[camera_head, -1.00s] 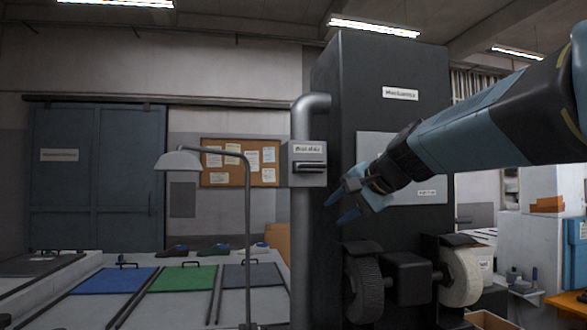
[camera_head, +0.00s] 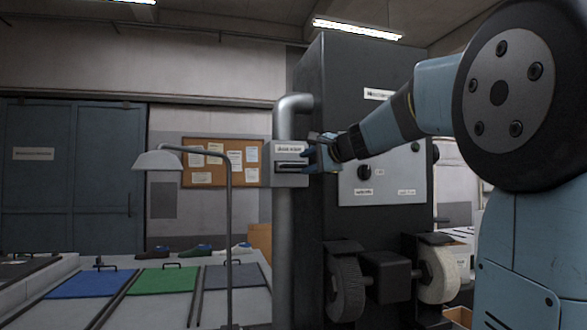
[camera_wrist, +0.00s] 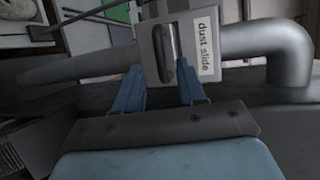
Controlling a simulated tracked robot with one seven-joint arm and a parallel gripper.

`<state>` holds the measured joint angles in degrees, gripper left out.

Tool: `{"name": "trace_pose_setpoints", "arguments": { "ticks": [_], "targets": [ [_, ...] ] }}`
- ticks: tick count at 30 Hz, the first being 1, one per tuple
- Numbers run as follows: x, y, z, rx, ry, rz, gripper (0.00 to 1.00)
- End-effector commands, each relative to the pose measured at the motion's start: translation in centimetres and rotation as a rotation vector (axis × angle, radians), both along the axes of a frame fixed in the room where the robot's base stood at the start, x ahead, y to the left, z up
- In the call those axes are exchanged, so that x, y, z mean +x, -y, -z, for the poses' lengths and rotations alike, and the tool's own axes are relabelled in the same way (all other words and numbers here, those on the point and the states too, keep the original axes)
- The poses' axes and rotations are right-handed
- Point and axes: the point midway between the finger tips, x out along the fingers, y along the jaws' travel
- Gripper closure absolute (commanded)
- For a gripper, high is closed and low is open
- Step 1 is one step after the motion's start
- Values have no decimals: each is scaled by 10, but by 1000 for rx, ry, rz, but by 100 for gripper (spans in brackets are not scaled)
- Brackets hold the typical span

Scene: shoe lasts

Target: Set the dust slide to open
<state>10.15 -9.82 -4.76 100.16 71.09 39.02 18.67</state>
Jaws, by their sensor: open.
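The dust slide (camera_head: 290,150) is a small grey box with a label, fixed on the vertical grey pipe beside the dark machine. In the wrist view its "dust slide" label (camera_wrist: 205,47) and a dark slot with a grey handle (camera_wrist: 171,55) show close ahead. My gripper (camera_head: 312,156) is at the right edge of the box. Nothing is held between the fingers.
The bent pipe (camera_head: 284,240) runs down the left of the dark machine (camera_head: 340,110), which carries a brush wheel (camera_head: 345,290) and a pale wheel (camera_head: 440,275). A lamp (camera_head: 160,160) stands left of the pipe.

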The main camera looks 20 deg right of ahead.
Motion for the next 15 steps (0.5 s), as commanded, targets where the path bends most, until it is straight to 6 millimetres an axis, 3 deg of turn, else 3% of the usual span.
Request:
{"name": "trace_pose_setpoints", "arguments": {
  "ticks": [6,15],
  "targets": [
    [32,-13,8,-1,-2,-1,60],
    [50,-22,11,-1,-1,-1,60]
  ]
}}
